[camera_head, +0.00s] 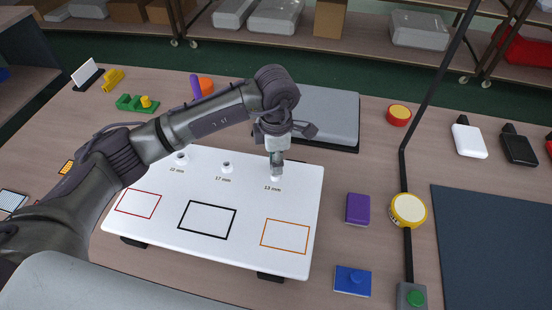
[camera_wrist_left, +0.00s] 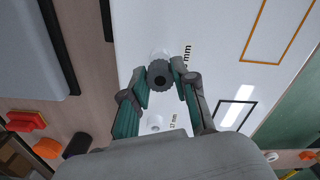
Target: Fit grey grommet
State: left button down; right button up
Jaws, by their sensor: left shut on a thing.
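My left gripper (camera_head: 276,165) points down over the 13 mm spot of the white board (camera_head: 250,205). In the left wrist view its two fingers (camera_wrist_left: 160,73) are closed on the sides of a dark grey ring-shaped grommet (camera_wrist_left: 159,76). A white post (camera_wrist_left: 158,53) shows just behind the grommet there; I cannot tell whether the grommet is around it or above it. The 17 mm post (camera_head: 226,166) and the 22 mm post (camera_head: 180,157) stand bare to the left on the board. My right gripper is not in view.
The board's front has red, black and orange outlined rectangles, all empty. A grey case (camera_head: 325,112) lies behind the board. A purple block (camera_head: 358,209), a blue block (camera_head: 352,281) and a black pole with a yellow-rimmed disc (camera_head: 409,210) stand to the right.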

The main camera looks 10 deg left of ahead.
pick_arm(q)
jog(key=shift+f+b, duration=0.8)
jog(key=shift+f, duration=0.2)
jog(key=c, duration=0.8)
grip_release()
jog(key=shift+r, duration=0.2)
notch_tip(320, 180, up, 12)
jog(key=shift+f, duration=0.2)
